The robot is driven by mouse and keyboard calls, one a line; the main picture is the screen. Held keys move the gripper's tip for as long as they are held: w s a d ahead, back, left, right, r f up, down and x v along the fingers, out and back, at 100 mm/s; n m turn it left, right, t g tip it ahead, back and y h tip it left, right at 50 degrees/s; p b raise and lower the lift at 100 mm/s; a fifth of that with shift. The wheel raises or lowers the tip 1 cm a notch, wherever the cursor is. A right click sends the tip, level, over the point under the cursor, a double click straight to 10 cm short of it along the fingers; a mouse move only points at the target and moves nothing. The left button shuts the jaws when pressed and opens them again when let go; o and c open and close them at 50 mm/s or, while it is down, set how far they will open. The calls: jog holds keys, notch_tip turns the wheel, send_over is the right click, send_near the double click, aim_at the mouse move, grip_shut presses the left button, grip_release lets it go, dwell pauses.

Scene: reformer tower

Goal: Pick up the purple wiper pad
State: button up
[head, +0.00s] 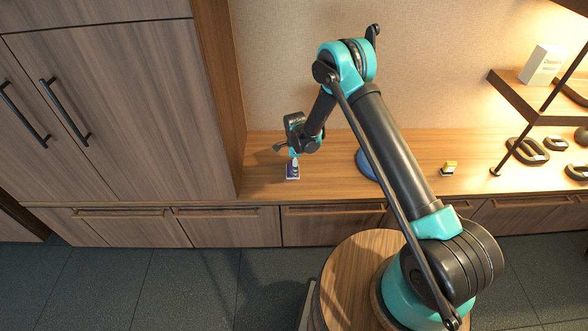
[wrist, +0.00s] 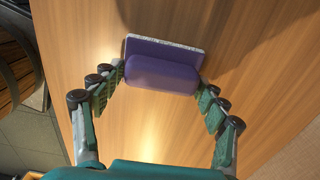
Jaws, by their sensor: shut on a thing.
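The purple wiper pad (wrist: 162,72) has a rounded purple grip on a flat base with a pale edge. In the wrist view it sits between the two green-padded fingers of my gripper (wrist: 162,80), which touch its two ends. In the head view the pad (head: 292,174) is small, on the wooden counter near its left end, and my gripper (head: 294,160) points down over it. My gripper is shut on the pad. I cannot tell whether the pad is resting on the counter or just above it.
The counter (head: 410,165) is bare around the pad. A tall cabinet (head: 120,110) stands to the left. A blue round object (head: 366,165) is partly hidden behind my arm. A yellow-topped item (head: 449,168) and several dark rings (head: 524,151) lie to the right. A round wooden table (head: 345,285) stands in front.

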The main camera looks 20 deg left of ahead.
notch_tip(320, 180, up, 20)
dwell(0.5)
